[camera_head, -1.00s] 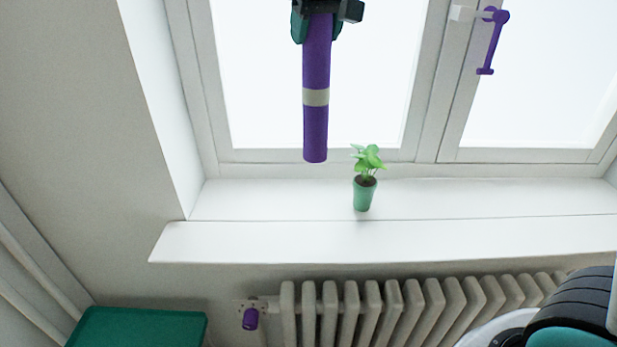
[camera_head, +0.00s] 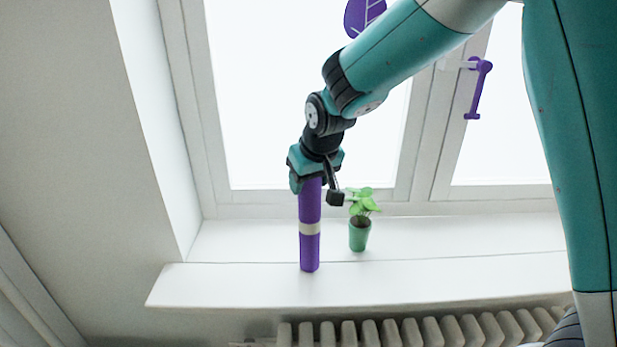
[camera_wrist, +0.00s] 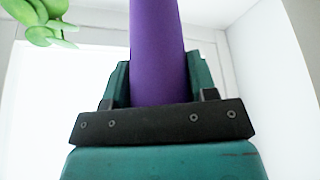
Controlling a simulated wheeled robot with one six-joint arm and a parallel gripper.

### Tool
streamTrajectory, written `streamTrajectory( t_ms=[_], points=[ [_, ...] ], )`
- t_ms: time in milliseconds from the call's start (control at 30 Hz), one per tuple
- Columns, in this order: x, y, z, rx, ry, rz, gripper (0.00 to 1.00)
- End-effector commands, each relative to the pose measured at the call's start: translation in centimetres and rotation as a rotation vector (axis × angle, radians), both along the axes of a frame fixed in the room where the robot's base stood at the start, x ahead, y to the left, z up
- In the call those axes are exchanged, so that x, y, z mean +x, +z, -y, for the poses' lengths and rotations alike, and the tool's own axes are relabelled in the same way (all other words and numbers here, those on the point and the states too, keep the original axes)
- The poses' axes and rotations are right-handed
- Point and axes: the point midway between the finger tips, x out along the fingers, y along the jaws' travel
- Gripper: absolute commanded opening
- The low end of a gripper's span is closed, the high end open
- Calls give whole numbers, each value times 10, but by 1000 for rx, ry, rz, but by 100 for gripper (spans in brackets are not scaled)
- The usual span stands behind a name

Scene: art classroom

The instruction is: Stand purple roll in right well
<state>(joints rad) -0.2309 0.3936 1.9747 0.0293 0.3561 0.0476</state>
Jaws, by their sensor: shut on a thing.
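The purple roll (camera_head: 309,250) has a pale band around its middle and hangs upright, long axis vertical. My gripper (camera_head: 311,182) is shut on its upper end in the head view. The roll's lower end overlaps the white windowsill (camera_head: 420,277) in the picture; I cannot tell whether it touches or hangs in front of it. In the wrist view the purple roll (camera_wrist: 158,45) runs up between the green fingers of my gripper (camera_wrist: 160,85), and its far end is out of frame. No well shows in either view.
A small green potted plant (camera_head: 359,232) stands on the sill just right of the roll. A ribbed radiator (camera_head: 430,332) is below the sill. The window with a purple handle (camera_head: 477,90) is behind. The sill's left end and right part are clear.

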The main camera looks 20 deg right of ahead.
Motion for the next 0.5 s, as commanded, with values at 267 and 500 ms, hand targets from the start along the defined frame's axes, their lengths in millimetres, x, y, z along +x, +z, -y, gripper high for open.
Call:
streamTrajectory(
  t_ms=[267,500],
  points=[
    [1,-3,0,1,0,4,8],
    [0,-6,0,0,0,2,75]
  ],
)
